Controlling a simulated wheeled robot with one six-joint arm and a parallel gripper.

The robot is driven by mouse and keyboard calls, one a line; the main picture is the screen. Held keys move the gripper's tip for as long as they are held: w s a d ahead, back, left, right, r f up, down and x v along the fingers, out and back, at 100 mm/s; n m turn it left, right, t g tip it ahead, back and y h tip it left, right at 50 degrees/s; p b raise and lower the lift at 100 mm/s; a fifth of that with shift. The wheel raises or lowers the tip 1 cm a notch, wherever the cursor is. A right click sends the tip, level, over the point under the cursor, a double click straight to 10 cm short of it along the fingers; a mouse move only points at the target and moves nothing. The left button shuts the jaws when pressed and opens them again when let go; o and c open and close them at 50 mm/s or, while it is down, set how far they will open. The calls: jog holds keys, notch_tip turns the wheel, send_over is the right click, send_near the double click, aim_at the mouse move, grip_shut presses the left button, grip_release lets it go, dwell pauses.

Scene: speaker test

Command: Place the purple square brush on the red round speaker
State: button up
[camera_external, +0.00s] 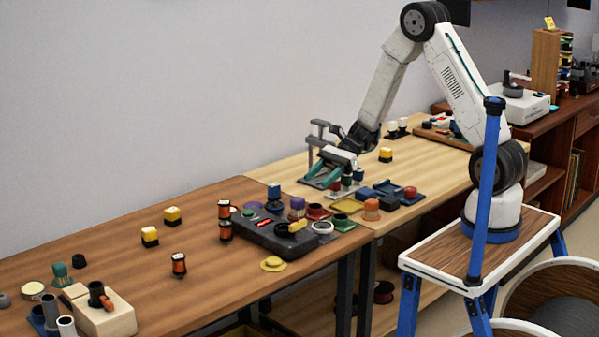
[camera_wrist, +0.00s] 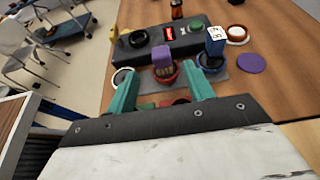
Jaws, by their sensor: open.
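The purple square brush (camera_wrist: 163,55) stands upright with tan bristles down, at a red round piece (camera_wrist: 172,79). I cannot tell whether it rests on this piece or stands just beyond it. In the external view the brush (camera_external: 297,202) stands beside the dark box, with a red dish (camera_external: 316,212) just to its right. I cannot tell for sure which red piece is the speaker. My gripper (camera_wrist: 160,72) is open, its green fingers apart, with the brush beyond and between them in the wrist view. In the external view my gripper (camera_external: 316,183) is above the pale table, apart from the brush.
A blue brush (camera_wrist: 215,42) stands in a blue dish right of the purple one. A white round piece (camera_wrist: 121,76) is at its left. The dark box (camera_wrist: 150,49) with buttons lies behind. A yellow tray (camera_external: 346,206) and orange piece (camera_external: 371,209) lie near the table join.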

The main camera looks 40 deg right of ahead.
jog(key=shift+r, duration=0.1)
jog(key=s+d+r+n+g+h, duration=0.1)
jog(key=s+d+r+n+h, duration=0.35)
jog(key=s+r+n, duration=0.45)
jog(key=s+d+r+n+g+h, duration=0.1)
jog(key=s+d+r+n+h, duration=0.5)
jog(key=s, duration=0.5)
jog(key=s+d+r+n+t+h, duration=0.3)
jog(key=s+d+r, duration=0.1)
jog(key=s+d, duration=0.4)
jog(key=shift+s, duration=0.25)
